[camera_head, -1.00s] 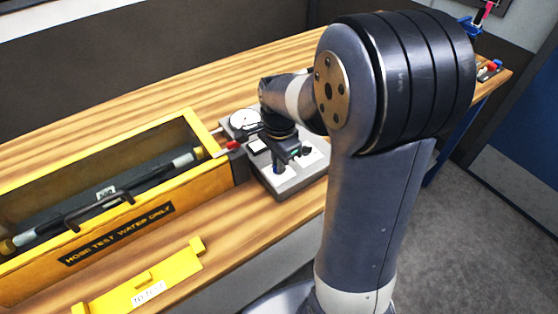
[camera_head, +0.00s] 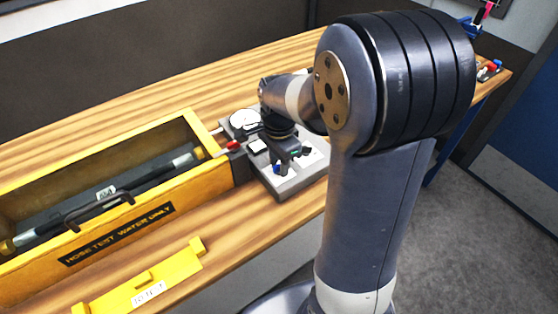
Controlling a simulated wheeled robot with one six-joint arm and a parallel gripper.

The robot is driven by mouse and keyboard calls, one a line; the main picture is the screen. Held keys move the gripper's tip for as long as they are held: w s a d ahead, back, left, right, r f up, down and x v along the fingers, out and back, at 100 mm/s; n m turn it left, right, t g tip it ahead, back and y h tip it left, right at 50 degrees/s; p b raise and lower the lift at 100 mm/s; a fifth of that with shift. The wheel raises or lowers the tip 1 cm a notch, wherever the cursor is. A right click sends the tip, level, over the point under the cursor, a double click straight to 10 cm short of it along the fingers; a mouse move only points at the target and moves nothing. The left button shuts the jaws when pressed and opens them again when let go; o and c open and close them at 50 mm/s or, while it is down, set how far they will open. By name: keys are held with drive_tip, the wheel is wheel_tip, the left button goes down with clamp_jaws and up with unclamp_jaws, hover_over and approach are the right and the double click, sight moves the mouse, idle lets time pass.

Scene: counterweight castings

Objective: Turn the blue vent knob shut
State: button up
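The blue vent knob (camera_head: 277,168) is a small blue shape near the front of a grey test panel (camera_head: 283,186) on the bench. My gripper (camera_head: 291,156) points down over the panel, right at the knob. Its dark fingers are small and partly hidden by my own wrist. I cannot tell whether they touch the knob or how far apart they are. The knob's pointing direction is too small to read.
A white round gauge (camera_head: 244,118) and a red-handled lever (camera_head: 229,146) sit at the panel's left side. A yellow trough (camera_head: 190,188) holding a dark hose assembly stands close left. A yellow cover (camera_head: 140,283) lies in front on the wooden bench (camera_head: 225,234).

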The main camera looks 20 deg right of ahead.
wheel_tip(320, 180, up, 11)
idle(0.5)
drive_tip(key=shift+f, duration=0.15)
wheel_tip(320, 180, down, 11)
drive_tip(key=shift+n, duration=0.3)
idle(0.3)
drive_tip(key=shift+r, duration=0.25)
